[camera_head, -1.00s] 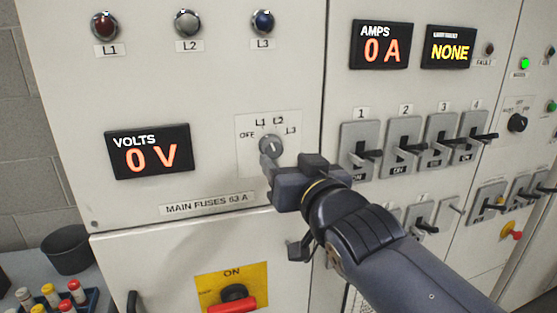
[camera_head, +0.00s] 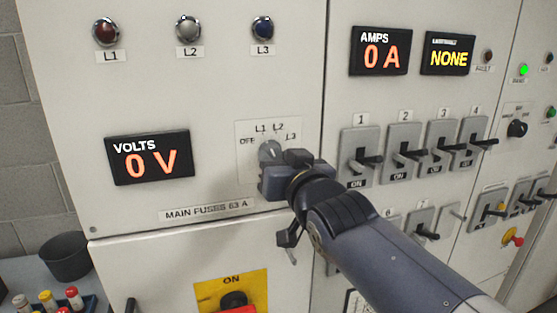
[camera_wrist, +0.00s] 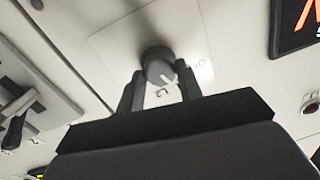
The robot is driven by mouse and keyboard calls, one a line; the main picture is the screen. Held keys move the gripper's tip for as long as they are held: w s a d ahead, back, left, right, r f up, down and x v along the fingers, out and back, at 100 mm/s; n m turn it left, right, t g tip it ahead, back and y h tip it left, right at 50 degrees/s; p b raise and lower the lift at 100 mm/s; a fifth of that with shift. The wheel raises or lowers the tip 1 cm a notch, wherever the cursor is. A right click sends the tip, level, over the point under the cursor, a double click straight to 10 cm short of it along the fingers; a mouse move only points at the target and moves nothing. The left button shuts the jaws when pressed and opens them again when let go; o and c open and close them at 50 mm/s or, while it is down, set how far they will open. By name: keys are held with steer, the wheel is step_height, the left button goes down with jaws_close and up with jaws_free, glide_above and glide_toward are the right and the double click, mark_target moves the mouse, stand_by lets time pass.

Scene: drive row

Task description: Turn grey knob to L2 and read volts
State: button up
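The round grey selector knob (camera_head: 268,150) sits on a pale plate (camera_head: 250,176) marked OFF, L1, L2 and L3. My gripper (camera_head: 272,168) is right in front of it and partly hides it. In the wrist view my gripper (camera_wrist: 158,80) has its two fingers apart, with the knob (camera_wrist: 158,66) between or just beyond their tips. I see no clear contact. The knob's white pointer mark looks turned towards the OFF side; its exact position is unclear. The volts display (camera_head: 149,158) reads 0 V.
Lamps L1 (camera_head: 106,31), L2 (camera_head: 188,29) and L3 (camera_head: 263,28) are above. The amps display (camera_head: 381,51) reads 0 A. Breaker switches (camera_head: 403,152) stand close right of my gripper. A red and yellow main switch (camera_head: 232,297) is below. A dark cup (camera_head: 66,258) stands at lower left.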

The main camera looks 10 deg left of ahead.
steer(key=c, duration=0.5)
steer(key=shift+f+m, duration=0.1)
steer(key=shift+m, duration=1)
steer(key=shift+f+m+b, duration=0.1)
steer(key=shift+m+b, duration=0.6)
steer(key=shift+m, duration=0.5)
steer(key=shift+m+b, duration=0.6)
steer(key=shift+m, duration=1)
steer(key=o, duration=1)
